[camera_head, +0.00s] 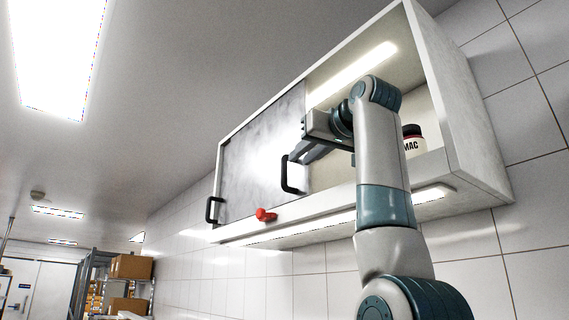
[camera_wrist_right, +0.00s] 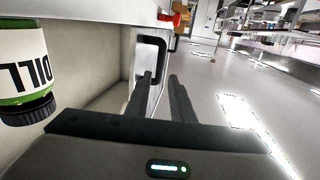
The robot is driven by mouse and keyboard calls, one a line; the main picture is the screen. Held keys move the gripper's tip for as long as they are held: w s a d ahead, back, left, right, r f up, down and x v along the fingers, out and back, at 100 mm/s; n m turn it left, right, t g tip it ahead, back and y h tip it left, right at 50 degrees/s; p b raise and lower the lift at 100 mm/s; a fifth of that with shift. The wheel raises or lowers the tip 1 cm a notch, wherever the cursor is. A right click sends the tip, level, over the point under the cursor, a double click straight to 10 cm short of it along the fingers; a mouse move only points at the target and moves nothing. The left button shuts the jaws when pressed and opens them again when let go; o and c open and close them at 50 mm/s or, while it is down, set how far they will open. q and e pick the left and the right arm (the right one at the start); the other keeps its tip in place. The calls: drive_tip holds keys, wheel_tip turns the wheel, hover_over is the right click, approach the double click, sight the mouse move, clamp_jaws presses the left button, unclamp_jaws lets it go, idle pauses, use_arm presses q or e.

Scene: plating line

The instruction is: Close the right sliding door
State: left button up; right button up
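The wall cabinet (camera_head: 470,125) has sliding doors with black handles. The right door (camera_head: 290,125) stands toward the left, leaving the cabinet's right part open. Its handle (camera_head: 290,174) is near the door's right edge and also shows in the wrist view (camera_wrist_right: 163,60). My right gripper (camera_head: 293,158) reaches left across the opening to this handle. In the wrist view its two fingers (camera_wrist_right: 162,90) are apart, with the handle's bar between or just beyond the tips; contact cannot be told. The left door's handle (camera_head: 212,211) is further left. My left gripper is not in view.
A jar with a black lid (camera_head: 411,143) stands inside the open part, behind my right arm. A jar with a green band (camera_wrist_right: 22,75) shows in the wrist view. A red object (camera_head: 265,215) sits at the cabinet's lower front edge. Shelving with boxes (camera_head: 130,267) stands far left.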

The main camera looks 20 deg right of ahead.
sight(286, 170)
drive_tip(key=w+p, duration=0.1)
drive_tip(key=w, duration=0.2)
drive_tip(key=w+a+p, duration=0.1)
drive_tip(key=w+p, duration=0.1)
drive_tip(key=w, duration=0.1)
drive_tip(key=w+p, duration=0.2)
drive_tip(key=w, duration=0.1)
drive_tip(key=shift+w+a+r, duration=0.1)
drive_tip(key=shift+a+r, duration=0.05)
drive_tip(key=shift+a, duration=0.05)
drive_tip(key=shift+w+a+p, duration=0.1)
drive_tip(key=shift+w+p, duration=0.3)
drive_tip(key=shift+w, duration=0.3)
drive_tip(key=shift+f, duration=0.2)
drive_tip(key=shift+s, duration=0.1)
clamp_jaws()
